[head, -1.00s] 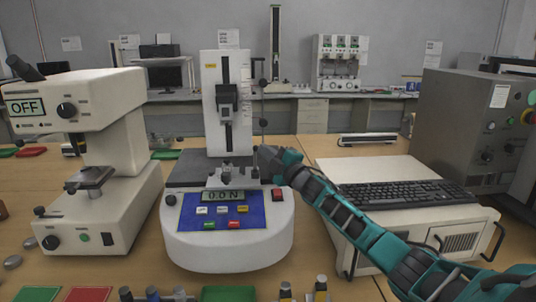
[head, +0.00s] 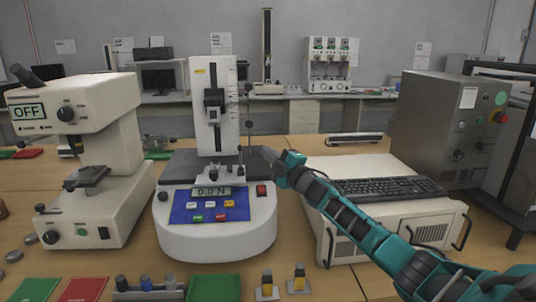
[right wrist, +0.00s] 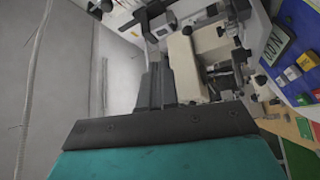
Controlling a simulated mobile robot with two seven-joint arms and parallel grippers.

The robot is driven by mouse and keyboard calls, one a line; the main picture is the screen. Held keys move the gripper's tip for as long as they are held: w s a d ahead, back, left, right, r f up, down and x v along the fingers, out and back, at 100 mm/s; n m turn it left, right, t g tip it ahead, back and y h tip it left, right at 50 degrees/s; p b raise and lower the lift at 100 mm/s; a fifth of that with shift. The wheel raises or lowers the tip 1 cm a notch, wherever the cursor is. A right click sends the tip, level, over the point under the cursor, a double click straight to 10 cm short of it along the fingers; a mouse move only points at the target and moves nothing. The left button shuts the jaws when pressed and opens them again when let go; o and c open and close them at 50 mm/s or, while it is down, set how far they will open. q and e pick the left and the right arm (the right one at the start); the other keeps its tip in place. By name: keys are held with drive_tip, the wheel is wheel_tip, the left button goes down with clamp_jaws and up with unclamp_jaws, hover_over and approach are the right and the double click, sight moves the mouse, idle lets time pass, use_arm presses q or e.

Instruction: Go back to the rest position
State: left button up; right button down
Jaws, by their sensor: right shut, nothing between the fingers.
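My right arm, in teal and black, reaches in from the lower right in the head view. Its gripper (head: 270,157) is beside the right edge of the white force tester (head: 215,240), near the dark bed. The tester has a blue panel (head: 210,205) with a lit display reading about 0.0 N and a red switch (head: 261,190). In the right wrist view the fingers (right wrist: 155,85) are together with nothing between them. The tester's panel (right wrist: 290,50) shows tilted at the right of that view. My left gripper is not in view.
A cream hardness tester (head: 85,150) showing OFF stands at left. A white computer case (head: 395,225) with a black keyboard (head: 388,190) is under and right of my arm. A grey cabinet (head: 445,130) stands behind it. Colored mats and small weights line the front edge.

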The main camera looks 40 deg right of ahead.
drive_tip(key=shift+s+r, duration=0.1)
drive_tip(key=shift+s, duration=0.55)
drive_tip(key=s+a+f+m+g, duration=0.25)
drive_tip(key=s+a+f, duration=0.45)
drive_tip(key=f, duration=0.4)
drive_tip(key=s+a+f+m+g, duration=0.2)
drive_tip(key=s+a+f+m, duration=0.15)
drive_tip(key=a+f, duration=0.65)
drive_tip(key=s+a+f+m+g, duration=0.1)
drive_tip(key=s+a+f+m, duration=0.1)
drive_tip(key=s, duration=0.6)
drive_tip(key=s+a+f+m+g, duration=0.2)
drive_tip(key=s+a+f, duration=0.3)
drive_tip(key=s+a, duration=0.1)
drive_tip(key=s+a+f+m+g+y, duration=0.1)
drive_tip(key=s+a+f+m+g, duration=0.1)
drive_tip(key=s, duration=0.7)
drive_tip(key=shift+s+a+f, duration=0.35)
drive_tip(key=shift+a+f, duration=0.55)
drive_tip(key=shift+a, duration=0.25)
